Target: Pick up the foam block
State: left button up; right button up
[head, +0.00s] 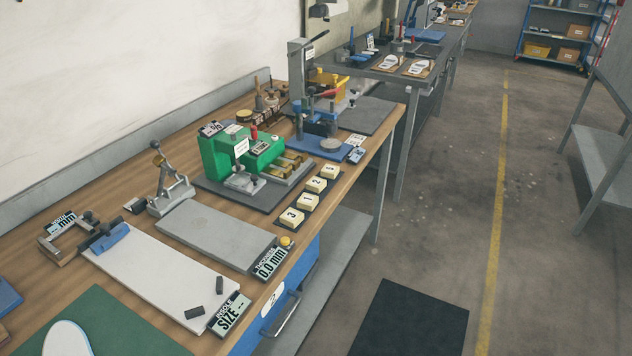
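Several cream blocks, perhaps foam, stand in a row on a dark strip along the table's front edge. Two small dark grey pieces (195,312) lie on a white board (160,270) in the foreground. I cannot tell for certain which of these is the foam block. Neither of my grippers is in view, and nothing is seen touching the blocks.
A green machine (222,160) stands behind the blocks, with a blue-based press (318,145) beyond. A grey plate (215,232) and a thickness display (272,262) lie nearer. A green mat (110,325) is at bottom left. Floor right of the wooden table is mostly open.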

aim_at(307, 201)
jog(key=i+l+u, duration=0.1)
jog(key=u, duration=0.25)
jog(key=i+l+u, duration=0.1)
jog(key=u, duration=0.25)
jog(key=l+u, duration=0.3)
jog(key=i+l+u, duration=0.25)
jog(key=l, duration=0.7)
jog(key=l+u, duration=0.2)
jog(key=l, duration=1.45)
